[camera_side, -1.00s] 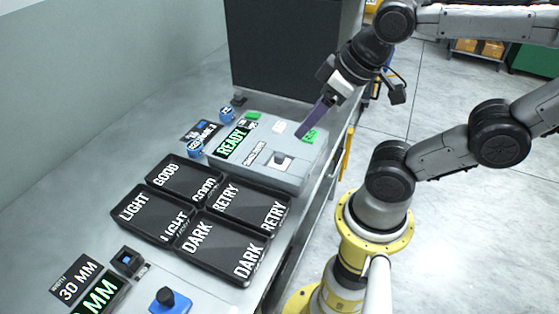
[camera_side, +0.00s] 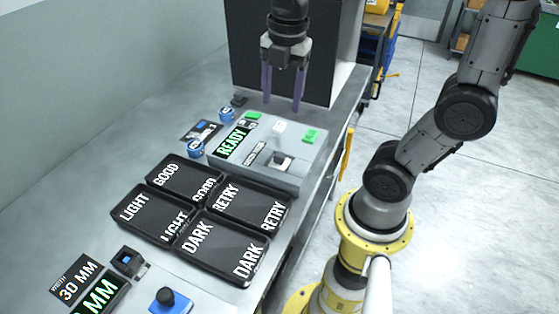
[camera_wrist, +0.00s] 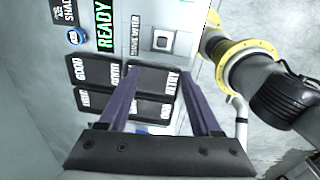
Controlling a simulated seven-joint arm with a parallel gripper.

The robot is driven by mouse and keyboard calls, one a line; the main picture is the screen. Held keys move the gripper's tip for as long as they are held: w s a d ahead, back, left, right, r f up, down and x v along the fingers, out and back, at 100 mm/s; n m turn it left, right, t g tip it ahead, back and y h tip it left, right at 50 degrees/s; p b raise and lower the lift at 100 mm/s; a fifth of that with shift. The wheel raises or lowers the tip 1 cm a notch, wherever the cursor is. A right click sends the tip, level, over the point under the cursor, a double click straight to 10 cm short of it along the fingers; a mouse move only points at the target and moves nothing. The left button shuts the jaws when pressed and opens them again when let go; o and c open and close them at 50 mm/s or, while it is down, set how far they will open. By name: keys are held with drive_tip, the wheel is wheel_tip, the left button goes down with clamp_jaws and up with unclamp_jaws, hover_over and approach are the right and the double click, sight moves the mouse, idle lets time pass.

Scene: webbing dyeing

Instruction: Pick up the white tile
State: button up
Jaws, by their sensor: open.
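The white tile (camera_side: 279,127) is a small pale square on top of the grey tester box (camera_side: 305,160), between two green pieces, in the side view. I cannot make it out in the wrist view. My gripper (camera_side: 282,104) hangs above the box's back part, fingers pointing down and apart, with nothing between them. In the side view its fingertips appear just above the tile; they look clear of it. In the wrist view my gripper's (camera_wrist: 172,80) two purple fingers are spread over the dark trays.
Green pieces (camera_side: 311,136) and (camera_side: 252,115) flank the tile on the box. Black trays marked GOOD (camera_side: 185,177), LIGHT (camera_side: 150,213), RETRY (camera_side: 247,206) and DARK (camera_side: 222,247) lie nearer. A dark cabinet (camera_side: 245,65) rises behind.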

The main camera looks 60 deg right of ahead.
sight(280, 154)
drive_tip(key=shift+m+g, duration=0.3)
drive_tip(key=shift+g, duration=0.1)
drive_tip(key=f, duration=1)
drive_tip(key=w+d+f, duration=0.1)
drive_tip(key=f, duration=0.4)
drive_tip(key=shift+f, duration=0.4)
clamp_jaws()
